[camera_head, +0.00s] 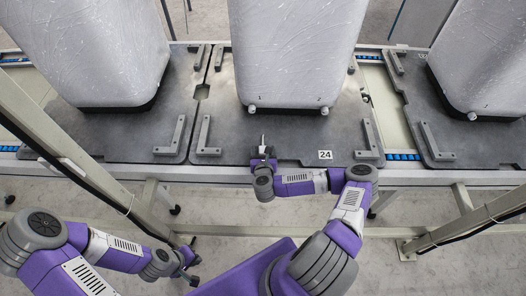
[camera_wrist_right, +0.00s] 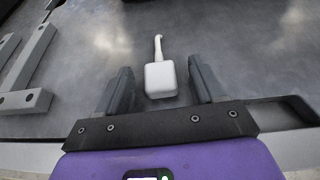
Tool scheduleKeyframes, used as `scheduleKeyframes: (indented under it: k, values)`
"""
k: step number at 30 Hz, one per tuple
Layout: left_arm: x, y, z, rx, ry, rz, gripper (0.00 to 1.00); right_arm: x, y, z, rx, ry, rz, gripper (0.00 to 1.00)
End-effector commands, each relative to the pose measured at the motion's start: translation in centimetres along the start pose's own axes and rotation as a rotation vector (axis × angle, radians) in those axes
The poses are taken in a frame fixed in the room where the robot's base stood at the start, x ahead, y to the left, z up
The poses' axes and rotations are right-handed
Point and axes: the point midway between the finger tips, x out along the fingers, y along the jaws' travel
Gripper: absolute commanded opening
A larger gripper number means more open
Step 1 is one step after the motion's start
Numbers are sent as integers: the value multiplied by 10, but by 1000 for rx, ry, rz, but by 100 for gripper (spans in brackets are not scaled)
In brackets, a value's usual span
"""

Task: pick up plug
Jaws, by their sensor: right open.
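The plug (camera_wrist_right: 160,80) is a small white block with a thin white stem pointing away from me. It lies on the dark grey board (camera_wrist_right: 230,50) in the right wrist view. My right gripper (camera_wrist_right: 160,88) is open, with one dark finger on each side of the plug's block and a gap on both sides. In the head view my right gripper (camera_head: 263,157) is over the board's front edge, and the plug (camera_head: 262,140) shows only small there. My left gripper (camera_head: 190,268) hangs low at the left, away from the board; its jaws are too small to read.
Large wrapped grey-white units (camera_head: 295,50) stand on the boards behind the plug. Raised grey brackets (camera_head: 203,135) flank the right gripper's area, and one bracket (camera_wrist_right: 27,100) shows left in the wrist view. A label "24" (camera_head: 325,155) lies right of the gripper.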

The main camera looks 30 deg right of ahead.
Motion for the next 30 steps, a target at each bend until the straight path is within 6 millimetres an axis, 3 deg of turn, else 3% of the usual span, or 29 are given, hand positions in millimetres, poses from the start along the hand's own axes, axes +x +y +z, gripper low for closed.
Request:
scheduleKeyframes:
  k: [2,12,20,30]
  values:
    - [0,0,0,0,0,0,0,0,0,0,0,0,0,59]
    - [0,0,0,0,0,0,0,0,0,0,-1,0,1,7]
    - [-3,1,0,0,0,0,0,-3,0,6,-1,-1,1,7]
    - [-33,12,1,0,0,0,0,-28,1,67,-1,-3,2,7]
